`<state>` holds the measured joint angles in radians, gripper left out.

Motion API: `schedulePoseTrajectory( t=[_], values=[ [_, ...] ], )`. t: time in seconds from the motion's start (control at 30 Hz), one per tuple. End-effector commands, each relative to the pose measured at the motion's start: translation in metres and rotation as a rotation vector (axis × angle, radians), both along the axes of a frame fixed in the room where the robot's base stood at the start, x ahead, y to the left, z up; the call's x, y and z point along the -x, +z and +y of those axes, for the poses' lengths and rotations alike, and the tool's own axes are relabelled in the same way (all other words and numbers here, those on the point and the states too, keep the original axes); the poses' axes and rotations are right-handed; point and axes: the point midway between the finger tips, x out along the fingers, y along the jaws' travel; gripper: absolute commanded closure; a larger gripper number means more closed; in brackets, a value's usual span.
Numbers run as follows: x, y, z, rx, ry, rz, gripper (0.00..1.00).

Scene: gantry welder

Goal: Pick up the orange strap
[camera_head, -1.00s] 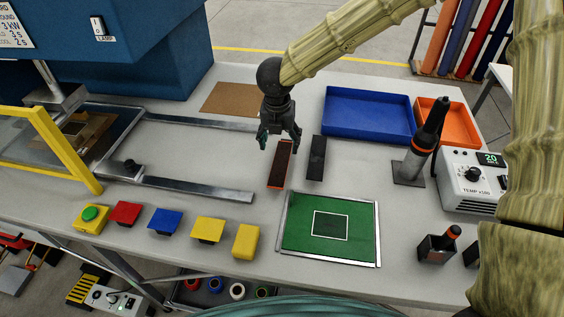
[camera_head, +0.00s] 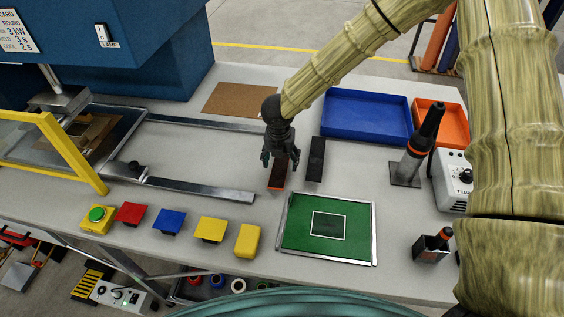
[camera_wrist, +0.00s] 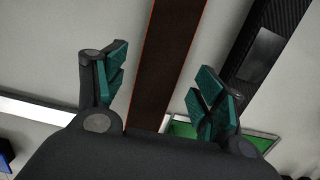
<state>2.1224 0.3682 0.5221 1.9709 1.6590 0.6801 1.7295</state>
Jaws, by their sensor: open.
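The orange strap (camera_head: 277,183) is a flat dark strip with orange edges, lying on the grey table. In the wrist view the strap (camera_wrist: 168,60) runs between my two fingers, with clear gaps on both sides. My gripper (camera_head: 281,160) is open, pointing down above the far part of the strap and hiding some of it. The fingers also show in the wrist view (camera_wrist: 160,90) with teal pads. I cannot tell the exact height of the fingertips above the table.
A black strap (camera_head: 316,160) lies close to the right of the orange one. A green mat (camera_head: 300,240) in a metal frame is in front. A metal rail (camera_head: 200,188) is at left. A blue tray (camera_head: 368,135) and a soldering tool on a stand (camera_head: 412,160) are at right.

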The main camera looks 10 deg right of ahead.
Motion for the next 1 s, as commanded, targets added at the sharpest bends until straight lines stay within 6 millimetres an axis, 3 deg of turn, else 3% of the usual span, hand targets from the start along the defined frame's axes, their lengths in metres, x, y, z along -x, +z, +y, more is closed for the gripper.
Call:
schedulePoseTrajectory(
  t=[0.27,0.5,1.0],
  values=[
    [-0.0005,-0.0015,0.0,0.0,0.0,-0.001,0.32],
    [-0.0005,-0.0012,-0.0001,0.0,0.0,-0.001,0.72],
    [-0.0015,0.0073,-0.0002,-0.001,-0.001,-0.004,0.73]
  ],
)
